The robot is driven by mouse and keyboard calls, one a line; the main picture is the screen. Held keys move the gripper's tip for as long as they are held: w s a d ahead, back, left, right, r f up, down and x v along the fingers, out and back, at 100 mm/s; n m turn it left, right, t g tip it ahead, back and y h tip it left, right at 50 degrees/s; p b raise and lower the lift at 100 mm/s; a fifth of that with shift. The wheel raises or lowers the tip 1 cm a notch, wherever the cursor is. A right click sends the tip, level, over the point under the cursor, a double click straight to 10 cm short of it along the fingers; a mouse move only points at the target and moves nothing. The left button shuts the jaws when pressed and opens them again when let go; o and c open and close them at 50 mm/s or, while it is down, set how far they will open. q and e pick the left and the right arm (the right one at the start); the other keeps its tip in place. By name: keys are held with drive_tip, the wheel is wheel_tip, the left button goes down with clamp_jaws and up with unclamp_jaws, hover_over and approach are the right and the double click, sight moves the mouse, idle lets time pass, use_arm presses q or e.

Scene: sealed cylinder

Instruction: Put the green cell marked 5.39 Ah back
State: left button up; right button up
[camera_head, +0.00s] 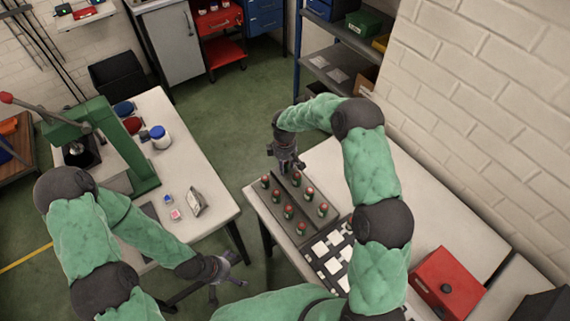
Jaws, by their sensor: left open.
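Several small green cells with reddish tops (288,211) stand upright in two rows in a dark grey tray (270,210) on the right table. Their markings are too small to read, so I cannot tell which one is marked 5.39 Ah. My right gripper (289,166) points down at the far end of the tray, close to the farthest cells (296,180). I cannot tell whether its fingers touch or hold a cell. My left gripper (224,280) is open and empty, low in front of the left table, away from the cells.
A black board with white cards (322,248) lies next to the tray. A red box (447,284) stands farther right. The left table holds a green press (105,130), jars (160,137) and small items (195,203). A floor gap separates the tables; a brick wall is at right.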

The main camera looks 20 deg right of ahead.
drive_tip(key=shift+r, duration=0.1)
drive_tip(key=shift+r, duration=0.1)
wheel_tip(320, 180, up, 12)
drive_tip(key=shift+r+p, duration=0.1)
drive_tip(key=shift+p, duration=0.65)
drive_tip(key=shift+a, duration=0.1)
idle(1.2)
